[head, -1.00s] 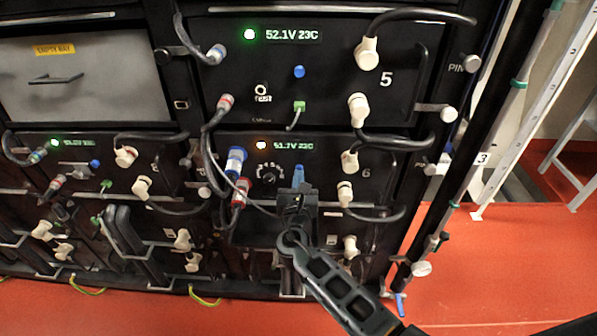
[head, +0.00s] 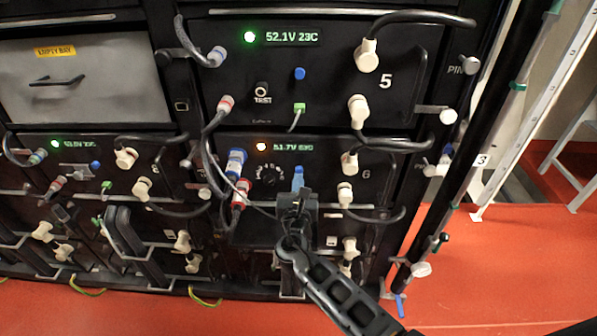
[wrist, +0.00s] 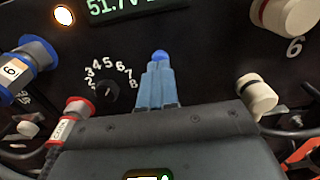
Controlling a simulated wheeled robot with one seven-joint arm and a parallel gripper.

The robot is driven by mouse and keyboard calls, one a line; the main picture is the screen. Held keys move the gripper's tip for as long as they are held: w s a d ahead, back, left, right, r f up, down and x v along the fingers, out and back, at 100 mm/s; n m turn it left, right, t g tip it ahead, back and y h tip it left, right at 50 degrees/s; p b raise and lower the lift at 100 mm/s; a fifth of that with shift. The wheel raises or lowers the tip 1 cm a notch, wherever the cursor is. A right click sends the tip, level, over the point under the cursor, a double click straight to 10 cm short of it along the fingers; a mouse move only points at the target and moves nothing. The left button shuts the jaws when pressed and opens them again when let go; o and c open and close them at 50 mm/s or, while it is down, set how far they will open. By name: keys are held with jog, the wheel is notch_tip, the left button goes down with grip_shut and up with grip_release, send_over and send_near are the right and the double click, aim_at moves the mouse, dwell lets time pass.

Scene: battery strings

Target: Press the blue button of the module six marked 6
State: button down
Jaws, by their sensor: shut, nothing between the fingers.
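Module six (head: 330,160), marked 6, is a black panel at lower centre right in the head view, with an amber light and a 51.7V readout. Its blue button (wrist: 160,54) shows as a small dome just beyond the fingertips in the wrist view. My gripper (wrist: 158,68) has light blue fingers, closed together and empty, pointing at the button. I cannot tell whether the tips touch it.
A numbered dial (wrist: 107,90) sits left of the fingers. Blue (head: 235,162) and red (head: 241,193) cable plugs are at the module's left, and cream connectors (head: 349,163) at its right. Module five (head: 330,80), above, has its own blue button (head: 299,73).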

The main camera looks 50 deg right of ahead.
jog(key=p+v, duration=0.1)
jog(key=v, duration=0.5)
dwell(0.4)
jog(key=shift+s+a+f, duration=0.1)
dwell(0.4)
jog(key=s+a+f+m+y, duration=0.3)
jog(key=s+a+m+y, duration=0.25)
jog(key=s, duration=0.45)
jog(key=s+a+f+m+y, duration=0.3)
jog(key=s+a+m+y, duration=0.15)
jog(key=s+a, duration=0.4)
jog(key=s+a+r+m+t+y, duration=0.2)
jog(key=s+r+m, duration=0.5)
jog(key=r, duration=0.4)
jog(key=s+a+r+m+t+y, duration=0.2)
jog(key=s+r+m, duration=0.6)
jog(key=r, duration=0.3)
jog(key=shift+s+a+m, duration=0.2)
jog(key=shift+a+m, duration=0.05)
jog(key=shift+m, duration=0.05)
dwell(1.5)
